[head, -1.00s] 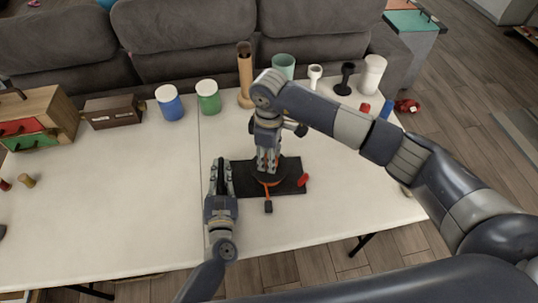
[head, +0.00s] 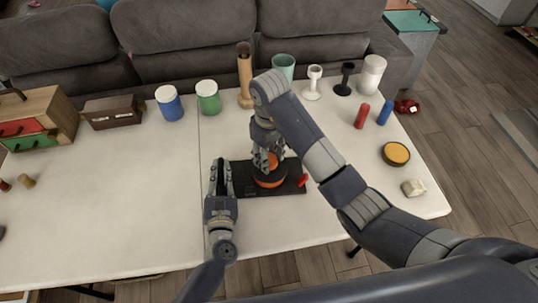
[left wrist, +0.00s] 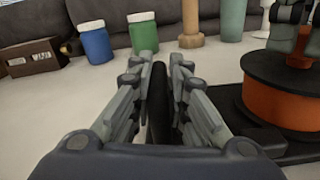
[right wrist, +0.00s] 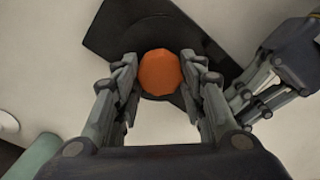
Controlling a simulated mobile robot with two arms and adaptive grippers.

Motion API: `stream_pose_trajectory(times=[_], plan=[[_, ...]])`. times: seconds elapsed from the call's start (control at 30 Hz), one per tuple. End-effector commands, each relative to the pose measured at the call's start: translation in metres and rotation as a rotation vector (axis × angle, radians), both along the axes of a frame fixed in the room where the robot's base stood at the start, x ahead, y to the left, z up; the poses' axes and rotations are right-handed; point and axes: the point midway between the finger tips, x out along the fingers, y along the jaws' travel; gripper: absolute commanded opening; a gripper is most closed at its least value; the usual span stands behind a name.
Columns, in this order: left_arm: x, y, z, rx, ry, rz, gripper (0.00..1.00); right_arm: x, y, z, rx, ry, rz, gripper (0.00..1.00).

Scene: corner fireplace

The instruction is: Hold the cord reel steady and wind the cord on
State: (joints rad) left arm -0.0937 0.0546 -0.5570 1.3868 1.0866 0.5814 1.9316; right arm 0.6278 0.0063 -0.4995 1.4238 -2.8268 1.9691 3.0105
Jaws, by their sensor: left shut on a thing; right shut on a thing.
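The cord reel (head: 270,182), orange-sided with a black top, sits on a black base plate (head: 293,187) on the white table. It also shows in the left wrist view (left wrist: 285,107). My left gripper (head: 221,165) is shut on an upright black grip (left wrist: 158,100) at the base's left end. My right gripper (head: 266,160) points down over the reel, shut on an orange faceted knob (right wrist: 160,72) at its top. The free cord end is not visible now. A small red piece (head: 303,180) is at the base's right edge.
Blue (head: 169,103) and green (head: 208,97) jars and a wooden cylinder (head: 245,76) stand at the back. The table's left-middle is clear.

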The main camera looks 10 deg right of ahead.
Motion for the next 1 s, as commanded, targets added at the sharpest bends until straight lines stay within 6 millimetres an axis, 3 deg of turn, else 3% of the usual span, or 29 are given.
stream_pose_trajectory(times=[0.03, 0.47, 0.5, 0.57, 1.0], plan=[[-0.004, -0.0028, -0.0074, 0.007, 0.016, -0.01, 0.0, 0.0024, 0.0027, 0.0034, 0.009, -0.011, -0.004, 0.14], [-0.004, -0.0027, -0.0075, 0.006, 0.016, -0.01, 0.0, 0.0016, 0.0018, 0.0027, 0.006, -0.007, -0.013, 0.14], [-0.004, -0.0027, -0.0075, 0.006, 0.016, -0.01, 0.0, 0.0016, 0.0018, 0.0026, 0.006, -0.007, -0.013, 0.42], [-0.004, -0.0027, -0.0076, 0.006, 0.016, -0.01, 0.0, 0.0014, 0.0018, 0.0025, 0.006, -0.007, -0.012, 0.56], [-0.0035, -0.0015, -0.0076, 0.006, 0.016, -0.008, 0.0, 0.0008, -0.0004, 0.0005, -0.001, -0.003, 0.001, 0.58]])
